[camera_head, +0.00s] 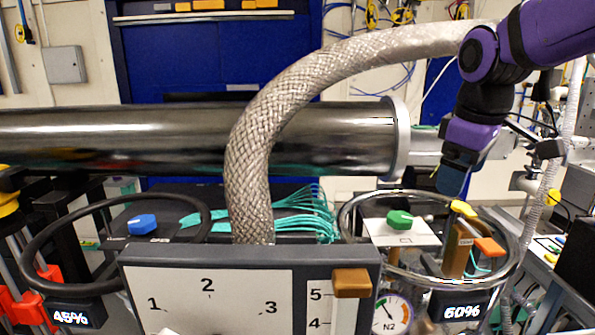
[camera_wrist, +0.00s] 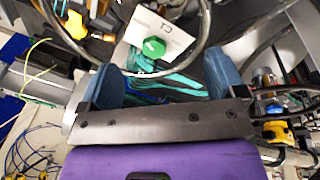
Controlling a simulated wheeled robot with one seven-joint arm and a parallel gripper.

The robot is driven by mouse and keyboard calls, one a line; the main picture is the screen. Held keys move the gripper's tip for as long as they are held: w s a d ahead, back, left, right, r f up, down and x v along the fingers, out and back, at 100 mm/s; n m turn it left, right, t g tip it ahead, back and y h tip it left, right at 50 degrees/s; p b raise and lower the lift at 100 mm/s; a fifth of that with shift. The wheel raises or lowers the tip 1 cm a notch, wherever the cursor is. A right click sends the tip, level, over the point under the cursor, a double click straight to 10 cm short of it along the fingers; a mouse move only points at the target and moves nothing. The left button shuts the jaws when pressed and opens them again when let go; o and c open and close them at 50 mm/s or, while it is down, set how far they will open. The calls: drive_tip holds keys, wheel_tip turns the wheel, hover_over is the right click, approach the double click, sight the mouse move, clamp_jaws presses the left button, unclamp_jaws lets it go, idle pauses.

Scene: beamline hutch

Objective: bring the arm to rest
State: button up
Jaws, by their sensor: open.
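My purple and black arm reaches in from the upper right in the head view. My gripper (camera_head: 452,180) points down beside the end of the metal tube, above the right-hand ring. In the wrist view my gripper (camera_wrist: 163,75) shows two blue fingers set wide apart with nothing held between them. A green knob (camera_head: 399,220) on a white card lies below and left of the gripper in the head view. The same green knob (camera_wrist: 154,47) shows beyond the fingers in the wrist view.
A braided hose (camera_head: 262,130) arches across the middle up to near my arm. A large metal tube (camera_head: 320,140) runs behind it. The right-hand ring (camera_head: 515,255), marked 60%, stands below my gripper. A panel (camera_head: 225,255) with numbers and an orange block (camera_head: 352,282) stands in front.

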drive_tip(key=s+d+f+m+t, duration=0.1)
drive_tip(key=s+m, duration=0.3)
drive_tip(key=s, duration=0.4)
drive_tip(key=s+d+f+m+t, duration=0.1)
drive_tip(key=s+m, duration=0.3)
drive_tip(key=s, duration=0.4)
drive_tip(key=shift+d+f+t, duration=0.35)
drive_tip(key=shift+d+t, duration=0.05)
drive_tip(key=shift+d, duration=0.35)
